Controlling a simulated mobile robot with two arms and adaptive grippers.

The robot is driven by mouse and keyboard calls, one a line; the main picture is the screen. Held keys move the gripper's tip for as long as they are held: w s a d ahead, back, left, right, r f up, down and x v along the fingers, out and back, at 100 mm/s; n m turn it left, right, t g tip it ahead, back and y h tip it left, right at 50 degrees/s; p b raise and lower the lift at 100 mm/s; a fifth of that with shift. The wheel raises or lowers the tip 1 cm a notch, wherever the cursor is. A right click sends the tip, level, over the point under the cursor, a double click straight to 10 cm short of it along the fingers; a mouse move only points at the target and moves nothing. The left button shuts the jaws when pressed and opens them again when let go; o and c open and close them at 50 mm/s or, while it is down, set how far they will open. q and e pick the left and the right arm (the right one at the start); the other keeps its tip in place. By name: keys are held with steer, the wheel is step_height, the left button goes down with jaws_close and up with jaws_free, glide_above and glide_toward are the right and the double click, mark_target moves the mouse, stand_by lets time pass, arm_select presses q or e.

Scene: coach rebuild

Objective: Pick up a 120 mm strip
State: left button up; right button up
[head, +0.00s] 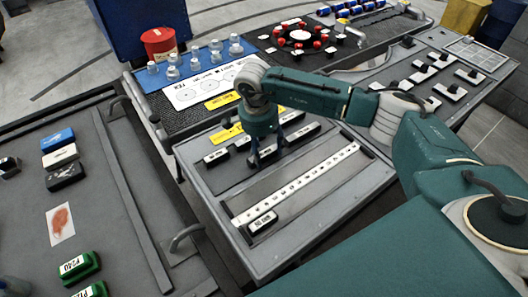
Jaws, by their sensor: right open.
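Several short dark strips with white labels lie on the grey work panel in the middle; the labels are too small to read for certain. One labelled strip (216,157) lies at the left of the row, and another (301,135) lies at the right. My right gripper (264,158) points down at the row and is open, its fingers close to a labelled strip (268,151). I cannot tell whether they touch it. One more labelled strip (262,222) lies apart at the front. My left gripper is not in view.
A long white ruler-like bar (295,186) with dark marks crosses the panel. Behind stand a red tub (159,44) and a blue board with metal jars (197,60). A left bench holds green blocks (80,267). My right arm covers part of the panel's right side.

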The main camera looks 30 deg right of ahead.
steer(key=shift+f, duration=0.65)
steer(key=c, duration=1.3)
steer(key=shift+o, duration=0.2)
steer(key=shift+r, duration=0.1)
